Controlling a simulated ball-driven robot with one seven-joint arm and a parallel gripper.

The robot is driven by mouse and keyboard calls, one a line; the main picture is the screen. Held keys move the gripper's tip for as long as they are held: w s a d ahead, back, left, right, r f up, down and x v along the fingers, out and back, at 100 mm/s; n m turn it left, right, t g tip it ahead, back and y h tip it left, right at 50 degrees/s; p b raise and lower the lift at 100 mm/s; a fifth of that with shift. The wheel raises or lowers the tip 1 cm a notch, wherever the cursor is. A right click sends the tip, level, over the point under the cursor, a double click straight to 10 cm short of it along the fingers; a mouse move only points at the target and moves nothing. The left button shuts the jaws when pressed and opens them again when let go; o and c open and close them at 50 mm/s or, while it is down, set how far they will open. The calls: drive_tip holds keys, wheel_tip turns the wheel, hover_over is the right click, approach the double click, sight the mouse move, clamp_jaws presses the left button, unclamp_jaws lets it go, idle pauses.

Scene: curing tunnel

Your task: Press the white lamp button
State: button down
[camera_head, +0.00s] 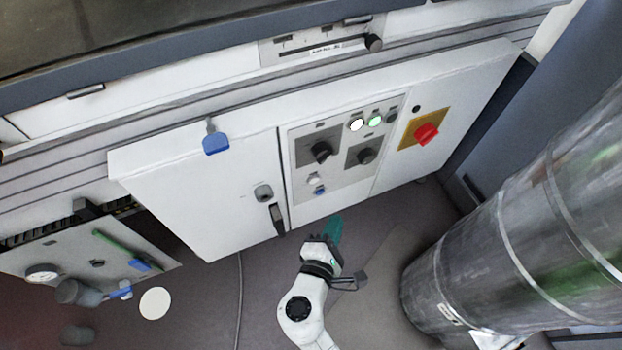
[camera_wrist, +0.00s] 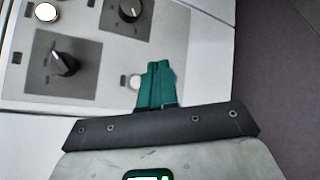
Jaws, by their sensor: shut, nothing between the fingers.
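A round, lit white lamp button (camera_head: 356,125) is in the top row of the control panel, left of a lit green one (camera_head: 375,120). A round white lamp also shows at the upper left of the wrist view (camera_wrist: 46,12). A smaller pale white button (camera_head: 313,180) sits lower, under the left black knob; the wrist view shows it (camera_wrist: 134,82) just left of my fingers. My gripper (camera_head: 334,228) has teal fingers, shut and empty, below the panel in the head view. In the wrist view the fingers (camera_wrist: 156,68) partly hide a blue button (camera_wrist: 175,78).
Two black rotary knobs (camera_head: 320,150) (camera_head: 366,155) are on the panel. A red switch on a yellow plate (camera_head: 426,134) is to the right. A black door handle (camera_head: 277,219) is on the left. A large metal cylinder (camera_head: 520,230) stands at the right. Floor lies below the cabinet.

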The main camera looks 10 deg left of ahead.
sight(314, 180)
drive_tip(key=w+a+b, duration=0.3)
drive_tip(key=w+a, duration=0.1)
drive_tip(key=w, duration=0.3)
drive_tip(key=shift+a, duration=0.35)
idle(1.5)
drive_tip(key=shift+w, duration=0.1)
drive_tip(key=shift+w+a+f+b, duration=0.1)
drive_tip(key=shift+w+a+b, duration=0.1)
drive_tip(key=shift+w+b, duration=0.15)
drive_tip(key=shift+w+a, duration=0.2)
drive_tip(key=shift+w, duration=0.1)
idle(0.9)
drive_tip(key=shift+s, duration=0.15)
idle(0.3)
drive_tip(key=shift+s+d, duration=0.4)
drive_tip(key=shift+s, duration=0.15)
